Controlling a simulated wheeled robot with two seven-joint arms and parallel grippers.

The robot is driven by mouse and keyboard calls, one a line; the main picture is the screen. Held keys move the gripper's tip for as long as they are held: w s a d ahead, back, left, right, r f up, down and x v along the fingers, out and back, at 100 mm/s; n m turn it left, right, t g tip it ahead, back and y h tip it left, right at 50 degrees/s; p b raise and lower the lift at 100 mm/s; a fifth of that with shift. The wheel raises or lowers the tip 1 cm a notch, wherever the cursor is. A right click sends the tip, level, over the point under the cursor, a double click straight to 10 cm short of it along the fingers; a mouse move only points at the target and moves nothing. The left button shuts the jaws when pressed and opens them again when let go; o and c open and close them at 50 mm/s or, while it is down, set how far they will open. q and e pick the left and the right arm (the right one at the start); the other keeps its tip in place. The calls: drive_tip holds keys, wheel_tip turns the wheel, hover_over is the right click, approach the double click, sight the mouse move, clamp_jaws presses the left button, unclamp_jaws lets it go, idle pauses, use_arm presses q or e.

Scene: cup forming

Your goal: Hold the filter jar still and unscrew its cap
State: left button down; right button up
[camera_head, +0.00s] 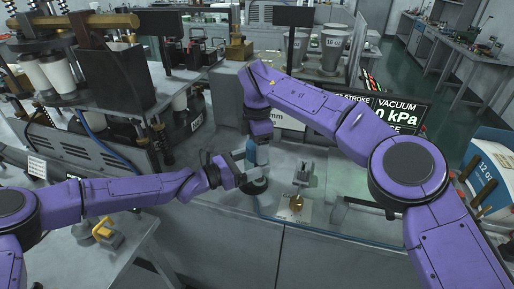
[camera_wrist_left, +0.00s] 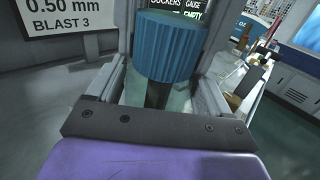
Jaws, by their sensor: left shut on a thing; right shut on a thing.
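The filter jar stands upright on the bench in the middle of the head view, its dark base (camera_head: 255,187) showing below my left gripper. Its ribbed blue cap (camera_wrist_left: 172,45) is large in the left wrist view and is partly covered in the head view (camera_head: 262,156). My left gripper (camera_head: 246,172) comes in from the left and is shut on the jar below the cap; its fingers stand on both sides in the left wrist view. My right gripper (camera_head: 258,146) points down from above and is shut on the cap. Its fingertips are mostly hidden in the head view.
A small metal fixture with a brass part (camera_head: 297,202) stands on the bench right of the jar. A vacuum display (camera_head: 395,112) is behind my right arm. A machine with white cups (camera_head: 57,70) fills the left. A blue-and-white carton (camera_head: 490,165) is at far right.

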drive_tip(key=n, duration=0.6)
drive_tip(key=shift+s+a+n, duration=0.15)
drive_tip(key=shift+a+n, duration=0.05)
drive_tip(key=shift+n, duration=0.1)
drive_tip(key=n, duration=1.2)
drive_tip(key=shift+s+n, duration=0.1)
drive_tip(key=shift+n, duration=0.2)
drive_tip(key=n, duration=0.6)
drive_tip(key=shift+a, duration=0.1)
drive_tip(key=n, duration=1.6)
drive_tip(key=shift+s+n, duration=0.1)
drive_tip(key=shift+n, duration=0.3)
drive_tip(key=shift+r, duration=0.15)
